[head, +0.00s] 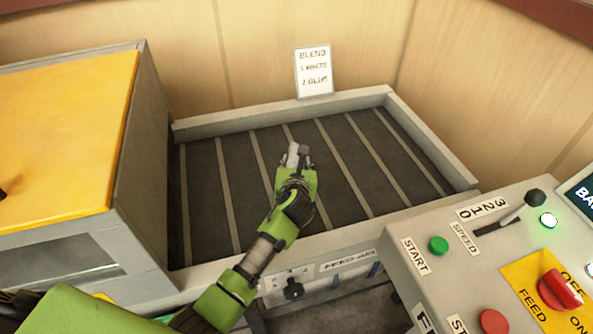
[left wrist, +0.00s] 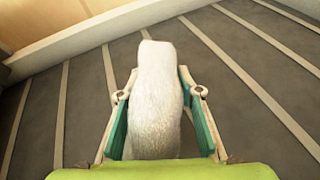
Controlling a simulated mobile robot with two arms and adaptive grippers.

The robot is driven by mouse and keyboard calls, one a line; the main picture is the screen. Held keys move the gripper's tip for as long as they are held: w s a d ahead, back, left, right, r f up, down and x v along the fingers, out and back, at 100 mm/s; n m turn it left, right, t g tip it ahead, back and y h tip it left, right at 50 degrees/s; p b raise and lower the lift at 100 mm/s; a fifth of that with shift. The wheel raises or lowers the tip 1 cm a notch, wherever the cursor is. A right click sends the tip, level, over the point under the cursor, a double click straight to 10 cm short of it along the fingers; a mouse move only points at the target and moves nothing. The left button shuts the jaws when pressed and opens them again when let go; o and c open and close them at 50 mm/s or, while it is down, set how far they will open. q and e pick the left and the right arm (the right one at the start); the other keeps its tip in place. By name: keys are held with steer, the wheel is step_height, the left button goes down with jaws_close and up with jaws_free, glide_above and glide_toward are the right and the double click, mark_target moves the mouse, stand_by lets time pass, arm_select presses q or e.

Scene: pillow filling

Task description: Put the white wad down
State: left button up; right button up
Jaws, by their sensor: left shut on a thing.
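My left gripper (head: 297,160) reaches over the dark slatted belt (head: 350,160) in the head view. In the left wrist view the white wad (left wrist: 157,100) sits between the two fingers of my left gripper (left wrist: 160,110), which is shut on it. The wad is upright and longer than the fingers. Only a small pale part of the wad shows in the head view, beyond the gripper. I cannot tell whether its far end touches the belt. My right gripper is not in view.
Raised grey rims (head: 290,112) border the belt, and its surface is otherwise empty. A sign (head: 314,72) at the back reads "BLEND 1 WHITE 2 BLUE". A yellow-topped box (head: 65,140) stands left. A control panel (head: 465,270) with a speed lever and buttons stands front right.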

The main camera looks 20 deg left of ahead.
arm_select(q)
steer(key=shift+w+f, duration=0.15)
steer(key=shift+f, duration=0.75)
steer(key=shift+w+f, duration=0.1)
steer(key=shift+f, duration=0.8)
steer(key=shift+f+b, duration=0.4)
steer(key=shift+f, duration=0.2)
steer(key=o, duration=1.3)
steer(key=shift+r, duration=0.55)
steer(key=shift+s+d+r+p, duration=0.1)
steer(key=shift+s+r+p, duration=0.1)
steer(key=shift+s+p, duration=0.15)
steer(key=v, duration=1.1)
steer(key=shift+s+r+p, duration=0.1)
steer(key=shift+s+p, duration=0.1)
steer(key=shift+p, duration=0.1)
